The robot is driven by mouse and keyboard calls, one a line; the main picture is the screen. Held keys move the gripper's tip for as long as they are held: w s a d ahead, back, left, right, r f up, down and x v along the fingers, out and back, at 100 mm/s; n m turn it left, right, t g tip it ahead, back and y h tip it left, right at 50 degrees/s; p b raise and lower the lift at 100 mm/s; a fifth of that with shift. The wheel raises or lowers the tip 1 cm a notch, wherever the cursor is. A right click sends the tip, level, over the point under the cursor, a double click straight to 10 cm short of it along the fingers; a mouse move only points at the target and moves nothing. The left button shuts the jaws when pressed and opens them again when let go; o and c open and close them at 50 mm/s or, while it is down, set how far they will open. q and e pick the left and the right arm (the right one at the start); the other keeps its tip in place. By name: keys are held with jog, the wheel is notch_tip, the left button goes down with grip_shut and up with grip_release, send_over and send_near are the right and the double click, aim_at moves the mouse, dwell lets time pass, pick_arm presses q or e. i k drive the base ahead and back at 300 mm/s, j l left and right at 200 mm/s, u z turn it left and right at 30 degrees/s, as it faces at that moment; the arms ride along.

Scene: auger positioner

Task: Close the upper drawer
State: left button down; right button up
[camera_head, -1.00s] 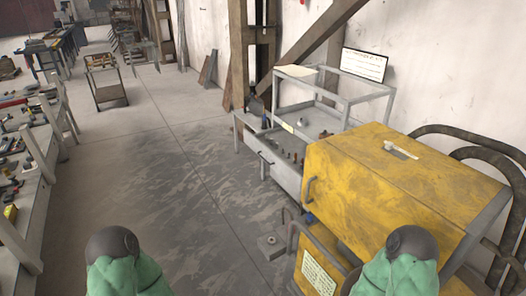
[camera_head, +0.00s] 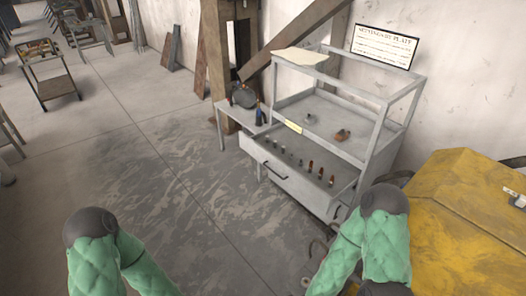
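The upper drawer (camera_head: 265,172) belongs to a grey metal cabinet right of the middle. It is pulled out toward the lower left. Several small brown and dark pieces stand in a row inside it, and a dark handle is on its front. A lower drawer front with its own handle shows beneath it, partly hidden by my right arm. My two arms, in green padded covers, come in at the bottom left and bottom right. Both grippers are outside the picture.
A yellow machine (camera_head: 470,225) stands close on the right, beside the cabinet. A small side table (camera_head: 241,113) stands left of the cabinet, and a sign (camera_head: 385,46) is above it. The floor in front of the drawer on the left is clear. A cart (camera_head: 47,75) is far left.

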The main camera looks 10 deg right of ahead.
aim_at(291, 165)
jog(key=i+j, duration=0.2)
jog(key=i, duration=0.3)
jog(key=i+j+z, duration=0.1)
jog(key=i, duration=0.4)
jog(key=i+l, duration=0.45)
